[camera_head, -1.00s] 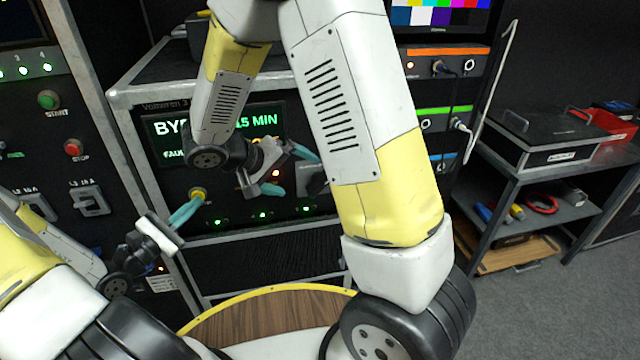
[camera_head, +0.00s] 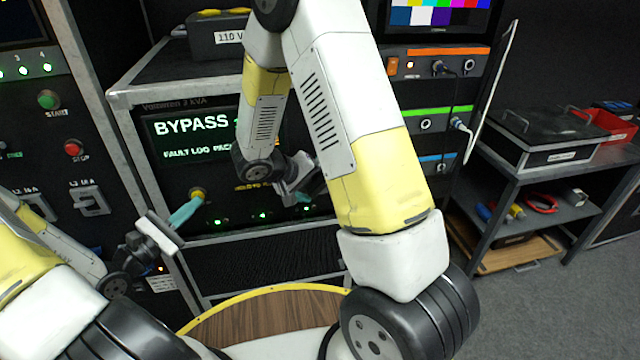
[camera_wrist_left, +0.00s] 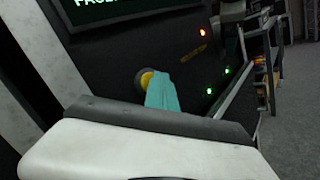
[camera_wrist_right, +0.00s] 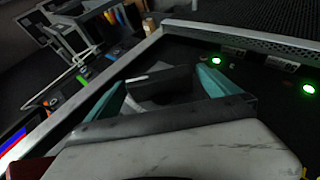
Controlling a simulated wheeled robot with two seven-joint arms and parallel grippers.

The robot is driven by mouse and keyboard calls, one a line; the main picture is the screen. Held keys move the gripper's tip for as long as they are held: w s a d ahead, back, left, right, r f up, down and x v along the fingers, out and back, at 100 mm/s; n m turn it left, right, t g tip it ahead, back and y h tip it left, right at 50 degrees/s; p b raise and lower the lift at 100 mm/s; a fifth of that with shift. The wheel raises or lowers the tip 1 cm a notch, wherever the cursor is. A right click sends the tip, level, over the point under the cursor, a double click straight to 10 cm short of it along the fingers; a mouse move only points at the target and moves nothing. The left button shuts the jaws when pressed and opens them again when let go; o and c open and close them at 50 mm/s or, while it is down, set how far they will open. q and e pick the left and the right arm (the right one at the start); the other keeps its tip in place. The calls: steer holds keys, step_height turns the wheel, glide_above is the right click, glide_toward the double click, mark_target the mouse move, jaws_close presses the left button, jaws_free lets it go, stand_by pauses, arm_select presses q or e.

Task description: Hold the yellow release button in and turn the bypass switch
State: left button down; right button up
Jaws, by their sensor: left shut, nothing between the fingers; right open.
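The yellow release button (camera_head: 198,193) is on the dark panel below the lit screen. It also shows in the left wrist view (camera_wrist_left: 144,77). My left gripper (camera_head: 184,213) is shut, its teal fingertips against the button's face; I cannot tell how far in the button is. My right gripper (camera_head: 303,197) is open at the panel, right of the button. In the right wrist view its teal fingers (camera_wrist_right: 160,80) stand on either side of a dark grey piece (camera_wrist_right: 160,90), which looks like the bypass switch. My right arm and gripper mostly hide the switch in the head view.
The screen (camera_head: 190,135) reads "BYPASS" and is partly covered by my right arm. Green lights (camera_head: 263,215) line the panel's lower edge. A metal frame (camera_head: 125,95) surrounds the panel. A shelf with a black case (camera_head: 545,135) stands at the right.

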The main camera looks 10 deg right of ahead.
steer(key=shift+w+d+f, duration=0.15)
steer(key=shift+d+f, duration=0.15)
steer(key=shift+d, duration=0.05)
steer(key=c, duration=1.3)
